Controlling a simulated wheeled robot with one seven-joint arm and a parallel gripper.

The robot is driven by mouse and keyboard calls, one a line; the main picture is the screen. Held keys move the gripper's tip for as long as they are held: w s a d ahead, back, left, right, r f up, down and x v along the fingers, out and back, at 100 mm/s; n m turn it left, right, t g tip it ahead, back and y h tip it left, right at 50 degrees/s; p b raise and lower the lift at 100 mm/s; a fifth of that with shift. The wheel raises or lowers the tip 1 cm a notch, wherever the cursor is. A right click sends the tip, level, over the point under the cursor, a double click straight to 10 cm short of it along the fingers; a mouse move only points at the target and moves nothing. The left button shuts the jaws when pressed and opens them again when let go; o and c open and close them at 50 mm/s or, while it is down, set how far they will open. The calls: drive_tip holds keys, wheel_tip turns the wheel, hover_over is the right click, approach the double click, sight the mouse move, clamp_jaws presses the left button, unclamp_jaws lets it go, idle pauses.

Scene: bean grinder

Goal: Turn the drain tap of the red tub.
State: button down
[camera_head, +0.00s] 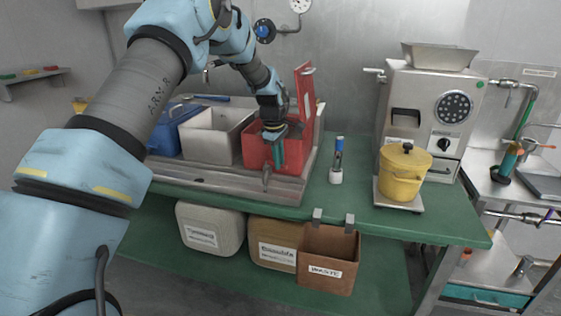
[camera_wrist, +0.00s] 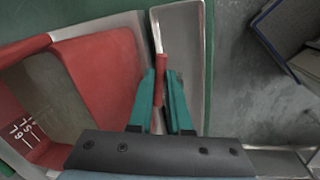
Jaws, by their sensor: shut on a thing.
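The red tub (camera_head: 256,153) stands at the right end of a row of tubs on the metal rack. Its red lid (camera_head: 306,92) stands raised behind it. In the wrist view the red tub (camera_wrist: 112,75) fills the left side, with murky liquid or a grey bottom inside. My gripper (camera_head: 279,165) reaches down at the tub's front wall. In the wrist view my gripper (camera_wrist: 163,78) has its teal fingers closed on a red tap handle (camera_wrist: 160,68) just outside the tub wall. A grey metal spout (camera_head: 266,178) hangs below in the head view. The tap's body is mostly hidden.
A white tub (camera_head: 215,137) and a blue tub (camera_head: 172,128) stand left of the red one. A blue-capped bottle (camera_head: 337,160), a yellow pot (camera_head: 403,175) and the grinder (camera_head: 428,110) stand to the right. A brown waste bin (camera_head: 328,262) hangs below the green bench edge.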

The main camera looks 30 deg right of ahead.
drive_tip(key=w+a+m+g, duration=0.1)
drive_tip(key=a+m, duration=0.5)
drive_tip(key=m, duration=0.9)
drive_tip(key=shift+w+g, duration=0.15)
drive_tip(key=shift+g, duration=0.75)
drive_tip(key=c, duration=0.8)
unclamp_jaws()
drive_tip(key=shift+c, duration=0.2)
drive_tip(key=shift+r, duration=0.1)
drive_tip(key=b+v, duration=0.3)
drive_tip(key=v, duration=0.7)
drive_tip(key=shift+r, duration=0.3)
